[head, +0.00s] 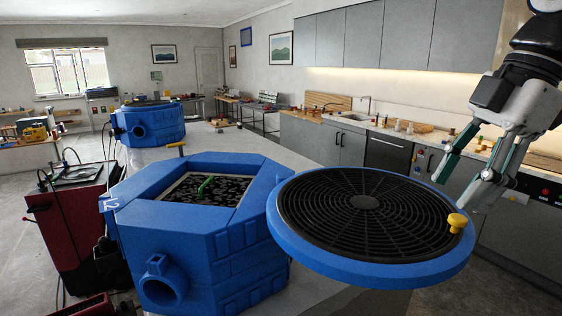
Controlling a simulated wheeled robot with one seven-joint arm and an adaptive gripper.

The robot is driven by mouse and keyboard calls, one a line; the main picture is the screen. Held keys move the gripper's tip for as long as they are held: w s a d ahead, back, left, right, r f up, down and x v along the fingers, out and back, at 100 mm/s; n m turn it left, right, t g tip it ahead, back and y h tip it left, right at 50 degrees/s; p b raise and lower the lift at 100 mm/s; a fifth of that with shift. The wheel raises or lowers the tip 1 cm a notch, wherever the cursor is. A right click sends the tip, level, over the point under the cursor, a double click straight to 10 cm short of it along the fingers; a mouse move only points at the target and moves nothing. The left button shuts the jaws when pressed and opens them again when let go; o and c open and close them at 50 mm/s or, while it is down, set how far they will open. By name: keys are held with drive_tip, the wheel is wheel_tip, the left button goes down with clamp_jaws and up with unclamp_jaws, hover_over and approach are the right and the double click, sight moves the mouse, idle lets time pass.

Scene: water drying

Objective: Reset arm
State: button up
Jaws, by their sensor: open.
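My gripper (455,180) is at the right side of the head view, with its fingers spread apart and pointing down and left. It is open and holds nothing. Below and left of it is a round blue-rimmed lid (292,226) with a black grille and a yellow knob (457,222) at its right edge. The fingertips appear over the lid's far right side. I cannot tell the exact gap between them. Left of the lid stands a blue hexagonal tub (190,240) with a dark speckled inside, where a green handle (205,186) shows.
A second blue tub (150,126) stands farther back. A red cart (77,225) is at the left. A kitchen counter with a sink (352,118) and grey cabinets runs along the right wall. Open floor shows at the far left.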

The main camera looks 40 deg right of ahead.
drive_tip(key=w+a+f+m+t+h, duration=0.1)
drive_tip(key=w+a+f+m, duration=0.3)
drive_tip(key=a, duration=0.3)
drive_tip(key=w+a+f+m+t+b, duration=0.1)
drive_tip(key=w+a+f+m, duration=0.3)
drive_tip(key=a, duration=0.4)
drive_tip(key=w+a+f+m+h, duration=0.1)
drive_tip(key=w+a+f+m, duration=0.2)
drive_tip(key=a, duration=0.5)
drive_tip(key=shift+w+a+f+m+t+h, duration=0.35)
drive_tip(key=shift+w+f, duration=0.5)
drive_tip(key=shift+w, duration=0.3)
